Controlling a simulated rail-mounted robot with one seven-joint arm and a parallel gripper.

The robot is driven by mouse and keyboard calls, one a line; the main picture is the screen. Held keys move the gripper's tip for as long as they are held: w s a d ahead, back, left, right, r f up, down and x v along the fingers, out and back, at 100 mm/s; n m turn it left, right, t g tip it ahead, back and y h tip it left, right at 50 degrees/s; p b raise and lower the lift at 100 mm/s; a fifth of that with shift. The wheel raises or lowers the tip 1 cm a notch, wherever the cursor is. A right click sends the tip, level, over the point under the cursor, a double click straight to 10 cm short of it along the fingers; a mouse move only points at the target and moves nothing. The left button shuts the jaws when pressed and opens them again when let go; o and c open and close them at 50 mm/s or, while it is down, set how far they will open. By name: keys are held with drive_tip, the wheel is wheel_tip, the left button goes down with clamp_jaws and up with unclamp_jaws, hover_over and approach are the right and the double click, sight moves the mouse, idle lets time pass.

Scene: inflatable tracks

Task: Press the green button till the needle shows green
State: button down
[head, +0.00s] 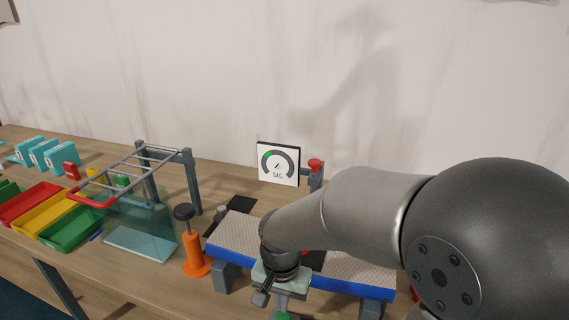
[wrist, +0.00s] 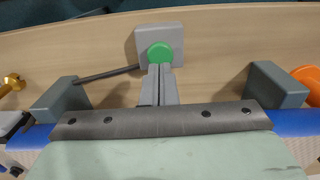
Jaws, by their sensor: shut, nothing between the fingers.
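The green button (wrist: 160,53) sits on a grey square base (wrist: 174,31) on the table. My gripper (wrist: 160,68) is shut and empty, its fingertips overlapping the button's near edge in the wrist view; contact cannot be told. In the head view, my gripper (head: 280,301) is low at the front of the track, with a bit of the green button (head: 282,316) at the bottom edge. The gauge (head: 278,164), marked SAG, stands behind the track. Its arc is green at the left and dark elsewhere. The small needle points roughly upward, seemingly outside the green part.
The blue-edged track (head: 231,265) on grey feet lies under my arm. An orange pump (head: 194,250) with a black knob stands left of it. A red knob (head: 315,164) tops a grey post by the gauge. Coloured trays (head: 68,229) and a metal frame (head: 190,180) are farther left.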

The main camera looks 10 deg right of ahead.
wheel_tip(320, 180, up, 6)
drive_tip(key=p, duration=0.4)
idle(0.3)
drive_tip(key=s+d+r+n, duration=0.3)
drive_tip(key=s+d+n, duration=0.1)
drive_tip(key=s+d, duration=0.7)
drive_tip(key=shift+s+r+n+t, duration=0.35)
drive_tip(key=shift+s+n+t, duration=0.05)
drive_tip(key=shift+s, duration=0.15)
drive_tip(key=shift+a, duration=0.1)
idle(1.4)
